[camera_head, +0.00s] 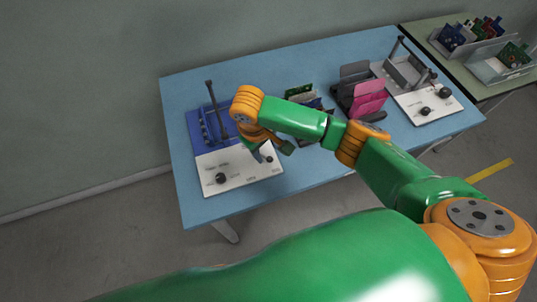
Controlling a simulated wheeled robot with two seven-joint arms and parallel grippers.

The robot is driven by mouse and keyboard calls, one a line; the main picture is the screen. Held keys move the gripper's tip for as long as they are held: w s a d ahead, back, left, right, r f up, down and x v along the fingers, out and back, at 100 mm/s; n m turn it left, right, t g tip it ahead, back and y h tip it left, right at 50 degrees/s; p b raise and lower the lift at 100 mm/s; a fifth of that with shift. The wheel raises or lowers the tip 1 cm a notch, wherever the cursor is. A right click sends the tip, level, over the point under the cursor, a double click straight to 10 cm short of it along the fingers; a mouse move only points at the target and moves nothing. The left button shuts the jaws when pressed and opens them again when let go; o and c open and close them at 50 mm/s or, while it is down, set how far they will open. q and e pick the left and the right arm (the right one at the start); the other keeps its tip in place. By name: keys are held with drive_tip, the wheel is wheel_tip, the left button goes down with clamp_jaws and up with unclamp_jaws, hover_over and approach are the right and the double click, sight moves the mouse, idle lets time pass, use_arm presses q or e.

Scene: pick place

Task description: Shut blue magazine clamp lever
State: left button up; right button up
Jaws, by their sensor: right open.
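The blue magazine (199,126) is on the left part of the blue table, behind a white control panel (235,179) with dark knobs. A dark lever (212,98) stands nearly upright at the back of the blue magazine. My right gripper (270,152) is open, over the right side of the white panel, to the right of the magazine and lower in the picture than the lever. It looks empty. My orange wrist hides the magazine's right part and some of the fingers. My left gripper is not in view.
Small circuit boards (300,92) stand at mid-table beside a rack with pink and grey pieces (369,97). A second, grey fixture with a white panel (427,107) and raised levers is at the right. A side table (456,73) holds bins of boards. The table's front middle is clear.

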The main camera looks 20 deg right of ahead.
sight(269, 158)
drive_tip(key=f, duration=0.5)
drive_tip(key=shift+w+d+f, duration=0.1)
drive_tip(key=shift+w+d, duration=0.1)
drive_tip(key=shift+d, duration=0.2)
clamp_jaws()
